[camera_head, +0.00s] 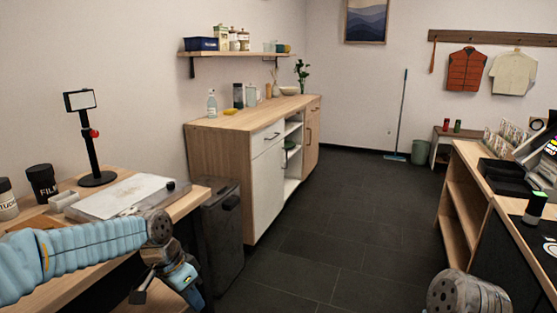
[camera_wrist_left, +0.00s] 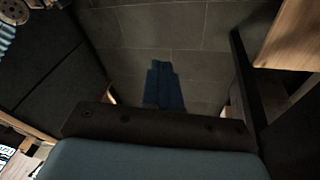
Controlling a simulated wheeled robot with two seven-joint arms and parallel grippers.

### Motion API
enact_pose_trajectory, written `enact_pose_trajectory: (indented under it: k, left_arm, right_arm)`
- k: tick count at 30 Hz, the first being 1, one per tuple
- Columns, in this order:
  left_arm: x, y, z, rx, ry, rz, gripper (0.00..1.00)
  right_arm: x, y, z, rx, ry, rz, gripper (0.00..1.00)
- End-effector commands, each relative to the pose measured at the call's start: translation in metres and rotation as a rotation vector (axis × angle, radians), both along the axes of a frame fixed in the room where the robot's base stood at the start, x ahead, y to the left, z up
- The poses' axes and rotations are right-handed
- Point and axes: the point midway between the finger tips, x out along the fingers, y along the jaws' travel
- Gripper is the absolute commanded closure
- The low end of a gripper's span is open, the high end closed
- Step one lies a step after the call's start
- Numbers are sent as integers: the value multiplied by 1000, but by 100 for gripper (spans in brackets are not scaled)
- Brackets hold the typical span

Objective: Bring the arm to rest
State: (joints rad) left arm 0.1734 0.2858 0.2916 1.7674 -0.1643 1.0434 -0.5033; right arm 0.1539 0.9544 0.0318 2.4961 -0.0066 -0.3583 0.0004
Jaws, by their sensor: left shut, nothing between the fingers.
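My left arm, pale blue, comes in from the left in the head view, passing in front of the wooden table (camera_head: 190,203). My left gripper (camera_head: 140,296) hangs down past the table's front right edge, with its fingers shut and nothing between them. In the left wrist view a dark bar and the blue-grey gripper body fill the bottom, with the dark tiled floor beyond. Only a grey round joint of my right arm shows at the bottom right of the head view; the right gripper is out of view.
The table carries a black stand (camera_head: 95,150) with a screen, a white board (camera_head: 125,195) and a black film canister (camera_head: 42,182). A dark bin (camera_head: 222,235) stands beside it, near a wooden cabinet (camera_head: 235,130). The floor (camera_head: 340,220) is clear up to the right-hand counter (camera_head: 455,190).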

Motion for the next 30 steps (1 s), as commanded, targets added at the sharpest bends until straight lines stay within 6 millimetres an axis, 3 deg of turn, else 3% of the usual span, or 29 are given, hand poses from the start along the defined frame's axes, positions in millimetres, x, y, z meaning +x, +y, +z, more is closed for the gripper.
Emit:
enact_pose_trajectory:
  k: [1,5,6,9,12,15,19,30]
  left_arm:
    - [-1,-11,-39,-25,35,34,100]
    - [-18,-44,-147,-97,109,196,100]
    - [-30,-53,-179,-115,132,255,100]
    - [-71,-72,-250,-143,194,408,100]
    - [-119,-81,-300,-146,243,553,100]
    - [-159,-84,-329,-135,271,664,100]
    - [-188,-82,-344,-121,284,746,100]
    - [-192,-82,-346,-120,280,766,100]
  right_arm:
    - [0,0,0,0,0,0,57]
    - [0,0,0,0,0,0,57]
    - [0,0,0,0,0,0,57]
    - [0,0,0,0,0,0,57]
    - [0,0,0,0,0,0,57]
    - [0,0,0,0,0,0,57]
    - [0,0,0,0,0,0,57]
    - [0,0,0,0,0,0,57]
